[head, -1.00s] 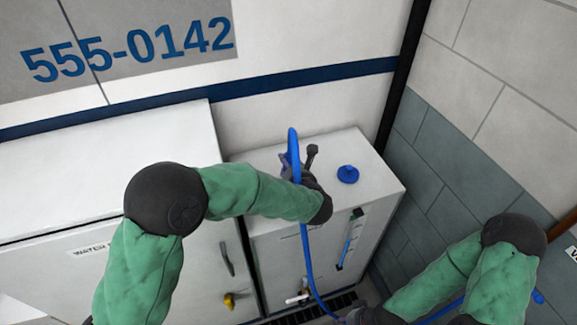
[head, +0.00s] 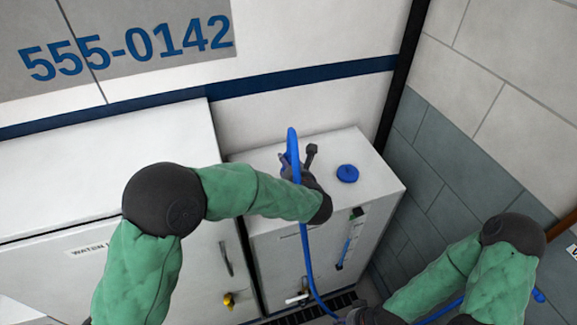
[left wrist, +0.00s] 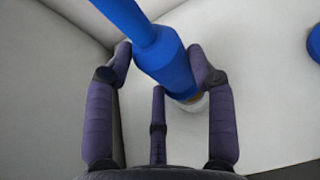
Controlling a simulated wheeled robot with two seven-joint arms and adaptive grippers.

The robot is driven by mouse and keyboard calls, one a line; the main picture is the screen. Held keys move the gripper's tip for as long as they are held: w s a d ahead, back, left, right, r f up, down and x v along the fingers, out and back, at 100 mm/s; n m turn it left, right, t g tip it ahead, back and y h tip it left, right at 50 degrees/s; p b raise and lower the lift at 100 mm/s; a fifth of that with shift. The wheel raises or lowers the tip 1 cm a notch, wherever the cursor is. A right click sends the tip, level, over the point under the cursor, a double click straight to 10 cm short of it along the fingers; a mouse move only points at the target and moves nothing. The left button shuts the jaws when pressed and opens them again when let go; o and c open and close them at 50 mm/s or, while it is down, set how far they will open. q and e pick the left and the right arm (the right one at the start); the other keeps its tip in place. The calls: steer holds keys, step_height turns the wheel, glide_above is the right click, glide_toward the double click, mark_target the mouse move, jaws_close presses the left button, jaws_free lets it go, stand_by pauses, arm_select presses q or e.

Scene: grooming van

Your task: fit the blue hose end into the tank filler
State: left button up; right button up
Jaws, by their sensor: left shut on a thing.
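The blue hose rises in an arc and comes down to its hose end (left wrist: 170,62), a thicker blue sleeve between my left gripper's fingers in the left wrist view. My left gripper (head: 297,168) is shut on this hose end above the top of the white tank (head: 270,228). The lower tip of the hose end meets a pale ring (left wrist: 197,103), which looks like the tank filler's rim. I cannot tell whether the tip is inside it or just over it. The filler is hidden in the head view. My right gripper (head: 362,316) is low, beside the hose, with its fingers unclear.
A blue cap (head: 347,174) lies on the tank top, right of my left gripper. A larger white cabinet (head: 110,165) stands to the left. The tank front has a level gauge (head: 350,238) and a tap (head: 297,297). A grey tiled wall (head: 440,190) is to the right.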

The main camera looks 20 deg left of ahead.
arm_select(q)
steer(key=shift+f, duration=0.2)
steer(key=shift+f+b, duration=0.4)
steer(key=shift+b, duration=0.2)
steer(key=shift+f+b, duration=0.3)
steer(key=shift+f, duration=0.2)
steer(key=shift+f+b, duration=0.6)
steer(key=shift+b, duration=0.2)
stand_by(0.6)
steer(key=o, duration=1.5)
steer(key=shift+o, duration=0.2)
steer(key=v, duration=1.2)
